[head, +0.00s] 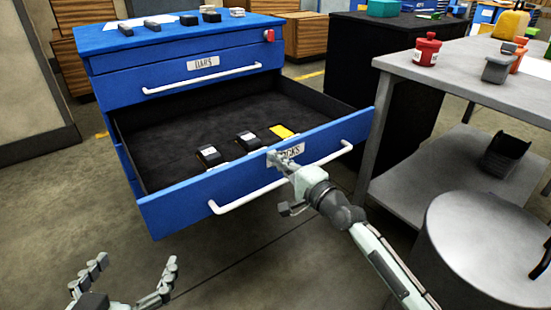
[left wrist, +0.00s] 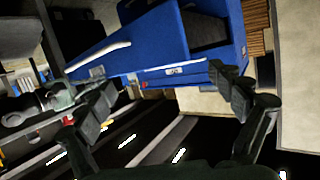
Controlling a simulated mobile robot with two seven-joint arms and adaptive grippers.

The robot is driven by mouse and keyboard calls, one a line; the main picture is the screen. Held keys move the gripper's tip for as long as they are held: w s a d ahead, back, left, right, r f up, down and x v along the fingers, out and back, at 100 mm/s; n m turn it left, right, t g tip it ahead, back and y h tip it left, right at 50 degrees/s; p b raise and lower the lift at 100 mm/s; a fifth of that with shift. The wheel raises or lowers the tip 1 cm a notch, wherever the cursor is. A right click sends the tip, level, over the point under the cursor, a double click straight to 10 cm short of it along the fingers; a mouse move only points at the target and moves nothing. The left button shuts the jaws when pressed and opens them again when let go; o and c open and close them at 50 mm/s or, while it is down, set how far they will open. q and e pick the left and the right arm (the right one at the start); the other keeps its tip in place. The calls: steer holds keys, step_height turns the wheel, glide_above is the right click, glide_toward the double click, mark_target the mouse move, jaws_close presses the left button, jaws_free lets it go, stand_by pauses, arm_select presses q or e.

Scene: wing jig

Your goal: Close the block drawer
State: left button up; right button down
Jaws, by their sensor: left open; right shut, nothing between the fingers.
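The block drawer (head: 340,133) is pulled far out of the blue cabinet (head: 120,88). Its blue front has a white bar handle (head: 240,198) and a label (head: 293,152) ending in "CKS". Several dark blocks and a yellow piece (head: 281,131) lie inside near the front. My right gripper (head: 274,160) is shut and empty at the middle of the drawer front, over part of the label; I cannot tell whether it touches. My left gripper (head: 136,270) is open and empty, low and in front of the drawer's left side. The left wrist view shows its spread fingers with the blue cabinet beyond.
A grey table (head: 480,85) with a red canister (head: 426,49) stands close to the drawer's right. A round grey drum (head: 480,240) is at the lower right. The upper drawer (head: 180,75) is shut. Floor in front of the drawer's left side is clear.

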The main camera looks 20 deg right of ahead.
arm_select(q)
steer(key=shift+s+d+r, duration=0.1)
steer(key=shift+d+r, duration=0.1)
steer(key=shift+r, duration=0.05)
arm_select(e)
steer(key=shift+w+a, duration=0.1)
steer(key=shift+w, duration=0.1)
arm_select(q)
steer(key=shift+a, duration=0.1)
